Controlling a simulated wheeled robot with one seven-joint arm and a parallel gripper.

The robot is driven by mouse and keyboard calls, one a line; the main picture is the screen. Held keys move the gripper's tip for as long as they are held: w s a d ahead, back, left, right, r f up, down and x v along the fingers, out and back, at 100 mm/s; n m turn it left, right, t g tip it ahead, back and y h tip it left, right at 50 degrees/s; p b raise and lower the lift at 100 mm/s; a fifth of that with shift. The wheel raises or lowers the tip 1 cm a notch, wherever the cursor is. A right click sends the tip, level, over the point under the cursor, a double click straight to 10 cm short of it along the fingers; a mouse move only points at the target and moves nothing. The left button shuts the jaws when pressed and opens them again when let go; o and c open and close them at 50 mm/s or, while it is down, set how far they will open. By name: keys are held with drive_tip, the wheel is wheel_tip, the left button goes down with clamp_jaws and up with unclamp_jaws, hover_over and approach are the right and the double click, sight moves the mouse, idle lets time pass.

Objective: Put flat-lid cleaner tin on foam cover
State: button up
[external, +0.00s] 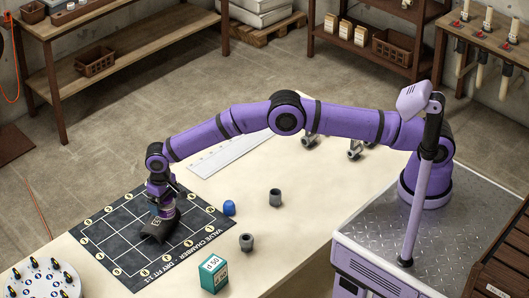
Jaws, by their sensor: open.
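My gripper (160,194) points down over the black grid mat at the left of the table, with its jaws open. A small tin with a pale and purple side (169,209), which looks like the flat-lid cleaner tin, is right below the jaws, at or between the fingertips. A dark, rounded piece, which looks like the foam cover (154,234), lies on the mat just below the tin in the picture. The tin appears to stand on or against it; contact is too small to tell. The gripper hides the tin's top.
The grid mat (117,266) carries several round markers. A blue cap (229,208), two grey pipe fittings (275,198) (246,242) and a green box (214,273) stand right of it. A round tray (42,281) is at lower left.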

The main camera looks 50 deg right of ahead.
wheel_tip(320, 180, up, 12)
idle(0.5)
drive_tip(key=shift+r, duration=0.1)
